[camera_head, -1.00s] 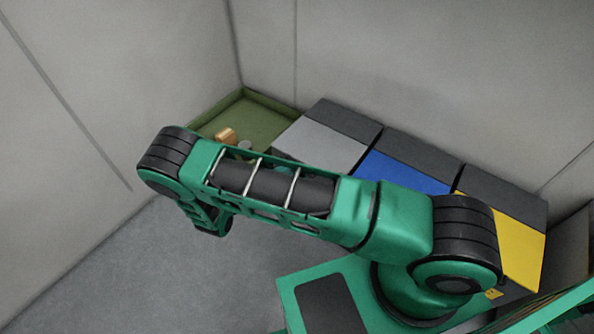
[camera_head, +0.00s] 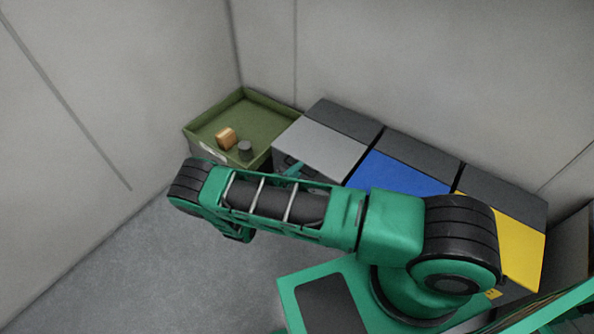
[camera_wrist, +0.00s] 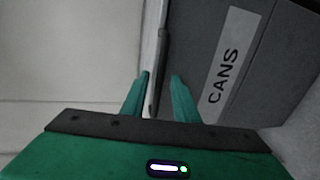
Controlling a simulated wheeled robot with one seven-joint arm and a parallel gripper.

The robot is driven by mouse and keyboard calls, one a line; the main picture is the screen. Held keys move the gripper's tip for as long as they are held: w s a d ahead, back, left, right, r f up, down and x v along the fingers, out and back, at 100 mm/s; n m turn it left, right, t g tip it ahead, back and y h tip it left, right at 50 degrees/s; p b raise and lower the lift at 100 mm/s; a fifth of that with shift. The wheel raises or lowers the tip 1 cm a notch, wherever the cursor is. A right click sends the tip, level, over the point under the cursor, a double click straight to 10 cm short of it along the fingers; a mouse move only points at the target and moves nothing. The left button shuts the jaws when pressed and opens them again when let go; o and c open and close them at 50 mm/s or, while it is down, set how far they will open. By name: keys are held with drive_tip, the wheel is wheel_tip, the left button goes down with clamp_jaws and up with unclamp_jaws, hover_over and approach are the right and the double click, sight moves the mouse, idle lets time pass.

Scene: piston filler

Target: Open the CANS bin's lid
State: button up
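The CANS bin (camera_wrist: 265,65) fills the right of the wrist view, its dark front carrying a pale label reading CANS, turned sideways. A thin dark lip (camera_wrist: 158,75) runs along the edge of that front and passes between the fingers. My gripper (camera_wrist: 160,85) is open, one finger each side of this lip; I see no clear contact. In the head view, a teal piece of my gripper (camera_head: 293,170) shows at the front of the bin with the grey lid (camera_head: 320,148), which lies flat and closed. My arm hides most of that bin's front.
A blue-lidded bin (camera_head: 402,175) and a yellow-lidded bin (camera_head: 512,235) stand in line to the right. A green tray (camera_head: 245,105) at left holds an orange-brown block (camera_head: 226,138) and a dark cylinder (camera_head: 245,150). Walls close in behind and left.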

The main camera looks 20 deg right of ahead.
drive_tip(key=shift+x, duration=0.85)
drive_tip(key=shift+c, duration=0.3)
